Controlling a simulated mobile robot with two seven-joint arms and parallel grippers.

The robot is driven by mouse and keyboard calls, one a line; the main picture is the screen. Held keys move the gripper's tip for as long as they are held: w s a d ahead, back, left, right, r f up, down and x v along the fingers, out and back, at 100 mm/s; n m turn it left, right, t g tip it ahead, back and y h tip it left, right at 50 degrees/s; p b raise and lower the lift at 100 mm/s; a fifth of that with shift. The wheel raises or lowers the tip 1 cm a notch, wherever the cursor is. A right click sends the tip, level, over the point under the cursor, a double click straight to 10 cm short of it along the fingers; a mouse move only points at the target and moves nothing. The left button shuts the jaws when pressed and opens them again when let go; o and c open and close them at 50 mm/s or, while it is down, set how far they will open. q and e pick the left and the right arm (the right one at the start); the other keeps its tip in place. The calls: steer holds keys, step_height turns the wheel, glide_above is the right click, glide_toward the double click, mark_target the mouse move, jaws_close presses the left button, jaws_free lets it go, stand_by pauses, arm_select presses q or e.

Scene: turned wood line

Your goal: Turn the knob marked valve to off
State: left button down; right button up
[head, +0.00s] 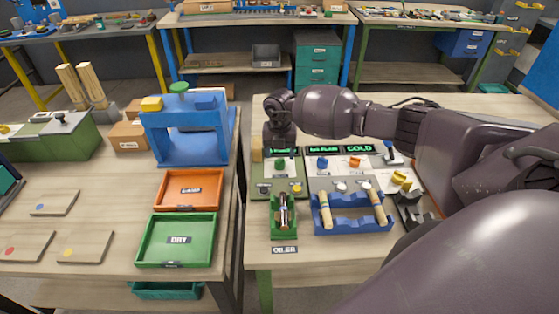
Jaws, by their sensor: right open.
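My right arm reaches in from the right, and my right gripper (281,149) is open. It points down over the back of the grey-green left panel (262,187). A small green knob shows just below the fingertips in the picture; I cannot tell whether they touch it. The middle panel (336,183) has a blue knob (322,163) and an orange knob (355,163). The marking "valve" is too small to read, so I cannot tell which knob bears it or where it points. My left gripper is not in view.
A green holder (284,229) and a blue rack (352,222) with handled tools stand in front of the panels. A lit display (360,149) reads COLD. An orange tray (189,205), a green tray marked DRY (177,263) and a blue press (187,150) stand on the left table.

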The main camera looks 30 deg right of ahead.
mark_target(280, 160)
steer(key=shift+f, duration=2)
steer(key=c, duration=0.9)
